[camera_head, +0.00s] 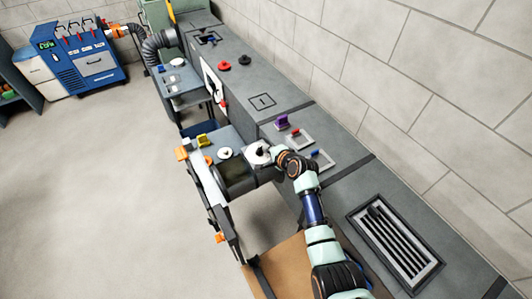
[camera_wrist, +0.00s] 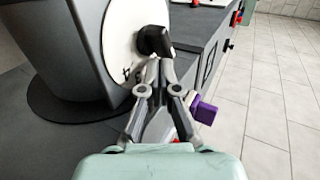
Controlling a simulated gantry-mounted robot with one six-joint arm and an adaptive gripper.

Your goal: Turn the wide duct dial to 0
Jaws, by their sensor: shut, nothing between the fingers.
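A white round dial (camera_wrist: 118,32) with a black knob (camera_wrist: 155,40) fills the upper middle of the wrist view, on the side of a grey rounded duct body (camera_wrist: 55,50). Dark markings show low on its face and a small red mark at its right; the markings are too small to read. My gripper (camera_wrist: 160,68) is shut and empty, its tips just below the knob; I cannot tell whether they touch it. In the head view the white dial (camera_head: 256,152) is partly covered by my wrist. A smaller white disc (camera_head: 224,153) sits to its left.
A purple block-like part (camera_wrist: 203,110) is right of my fingers; a purple part also shows in the head view (camera_head: 282,121). A yellow part (camera_head: 203,139), red knob (camera_head: 224,65) and slotted vent (camera_head: 395,240) are on the grey units. The block wall borders the right.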

